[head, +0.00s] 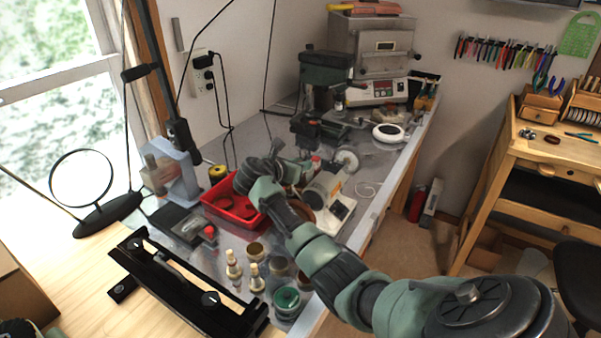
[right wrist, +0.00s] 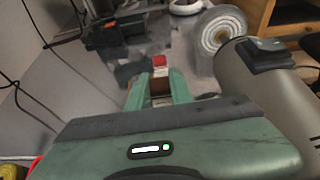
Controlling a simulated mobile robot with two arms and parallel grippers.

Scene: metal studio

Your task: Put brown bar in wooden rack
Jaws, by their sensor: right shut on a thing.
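My right gripper (head: 304,167) reaches over the metal-topped bench, beside a red tray and a bench motor. In the right wrist view its two green fingers (right wrist: 160,90) are shut on a small brown piece (right wrist: 160,86), which appears to be the brown bar. Most of it is hidden between the fingers. A red block shape (right wrist: 159,62) shows just past the fingertips; I cannot tell whether it belongs to the bar. A wooden rack (head: 585,101) with slots stands on the wooden bench at the right, far from the gripper. My left gripper is out of view.
The red tray (head: 234,208) and the bench motor (head: 326,187) flank the gripper. A drill press (head: 325,75) and kiln (head: 372,50) stand behind. Floor separates this bench from the wooden bench (head: 530,148).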

